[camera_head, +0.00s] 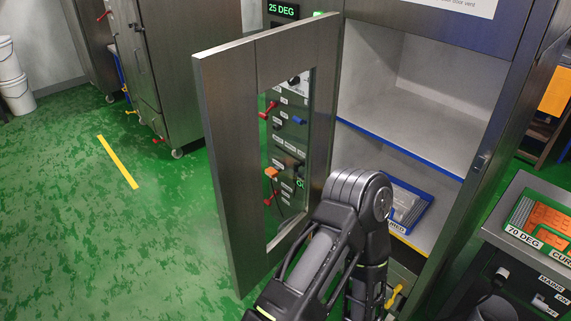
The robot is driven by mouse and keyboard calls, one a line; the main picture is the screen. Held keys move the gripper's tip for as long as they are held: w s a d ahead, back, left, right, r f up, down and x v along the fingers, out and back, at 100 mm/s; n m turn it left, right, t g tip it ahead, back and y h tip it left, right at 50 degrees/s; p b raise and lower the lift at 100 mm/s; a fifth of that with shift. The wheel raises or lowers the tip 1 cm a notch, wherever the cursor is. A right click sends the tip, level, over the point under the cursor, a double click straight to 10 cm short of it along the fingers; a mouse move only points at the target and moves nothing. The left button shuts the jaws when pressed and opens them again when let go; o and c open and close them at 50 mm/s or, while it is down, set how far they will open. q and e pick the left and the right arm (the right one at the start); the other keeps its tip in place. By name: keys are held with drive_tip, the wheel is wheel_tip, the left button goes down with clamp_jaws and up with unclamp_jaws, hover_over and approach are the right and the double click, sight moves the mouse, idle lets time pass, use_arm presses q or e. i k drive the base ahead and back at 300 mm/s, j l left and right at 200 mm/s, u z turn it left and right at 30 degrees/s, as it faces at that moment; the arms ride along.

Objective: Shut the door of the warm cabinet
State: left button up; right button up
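The warm cabinet (497,130) stands open on the right, with pale inner walls and shelves. Its steel-framed door (228,130) is swung well out to the left of the opening. The door has a tall window, through which a panel with red, blue and orange handles shows. One of my arms (352,210) rises from the bottom edge, bends in front of the cabinet's lower opening and goes back down. It overlaps the door's lower right part in the picture; I cannot tell whether it touches. Neither gripper is visible.
A blue-rimmed tray (424,206) lies on the lower shelf. A bench with a 70 DEG label (524,238) stands at the right. A steel cabinet on casters (185,75) stands at the back left. The green floor (110,235) left of the door is clear.

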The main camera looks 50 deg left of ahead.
sight(230, 77)
drive_tip(key=k+j, duration=0.1)
drive_tip(key=j, duration=0.2)
drive_tip(key=k+j+u, duration=0.1)
drive_tip(key=j, duration=0.25)
drive_tip(key=k+j, duration=0.15)
drive_tip(key=j, duration=0.15)
drive_tip(key=k+j, duration=0.1)
drive_tip(key=j, duration=0.25)
drive_tip(key=j+u, duration=0.1)
drive_tip(key=j, duration=1.7)
